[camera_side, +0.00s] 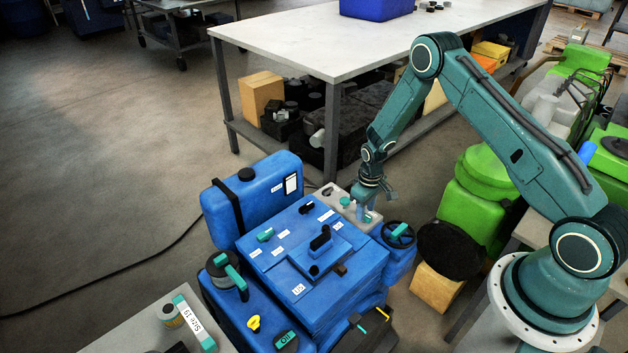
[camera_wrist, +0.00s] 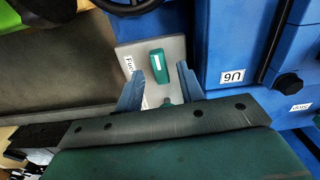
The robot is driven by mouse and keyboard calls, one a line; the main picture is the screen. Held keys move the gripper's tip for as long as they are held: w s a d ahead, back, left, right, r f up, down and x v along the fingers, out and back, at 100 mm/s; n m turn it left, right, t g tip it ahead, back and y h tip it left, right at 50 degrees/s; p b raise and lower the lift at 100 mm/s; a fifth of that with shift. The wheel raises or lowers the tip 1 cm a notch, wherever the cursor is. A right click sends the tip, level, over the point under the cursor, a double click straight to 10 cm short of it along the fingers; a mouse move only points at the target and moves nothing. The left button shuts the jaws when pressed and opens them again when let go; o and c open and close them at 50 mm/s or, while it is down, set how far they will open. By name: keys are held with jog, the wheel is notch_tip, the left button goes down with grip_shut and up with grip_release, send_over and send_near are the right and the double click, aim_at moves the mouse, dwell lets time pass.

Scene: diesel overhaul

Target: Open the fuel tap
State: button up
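The fuel tap has a short teal handle with a white mark (camera_wrist: 157,62) on a pale grey plate (camera_wrist: 176,47). A partly readable label starting "Fu" (camera_wrist: 128,66) is on the plate. In the side view the plate (camera_side: 334,191) is at the far corner of the blue engine, with a small teal handle (camera_side: 345,201) on it. My gripper (camera_wrist: 161,70) is open, one finger on each side of the handle in the wrist view. In the side view my gripper (camera_side: 367,214) points down over the plate. Contact with the handle cannot be told.
The blue engine (camera_side: 312,250) has several levers and knobs on top. A blue tank (camera_side: 252,192) stands behind it. A dark handwheel (camera_side: 398,234) is right of my gripper. A white-topped workbench (camera_side: 300,40) stands behind. Green machinery (camera_side: 476,185) is to the right.

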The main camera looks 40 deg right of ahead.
jog(key=shift+r, duration=1.65)
jog(key=shift+r, duration=2)
jog(key=shift+r, duration=0.1)
jog(key=s+a+r+t, duration=0.1)
jog(key=s+a+r, duration=0.1)
jog(key=r, duration=0.7)
jog(key=s+a+r+t, duration=0.1)
jog(key=s+a+r, duration=0.2)
jog(key=r, duration=0.6)
jog(key=s+a+r+t, duration=0.1)
jog(key=s+a+r, duration=0.1)
jog(key=r, duration=0.8)
jog(key=s+a+r+t, duration=0.1)
jog(key=s+r, duration=0.3)
jog(key=s, duration=0.6)
jog(key=s+a+r+t, duration=0.1)
jog(key=s+a+r, duration=0.3)
jog(key=s, duration=0.6)
jog(key=shift+s+r+m+t, duration=0.3)
jog(key=shift+s+r, duration=0.05)
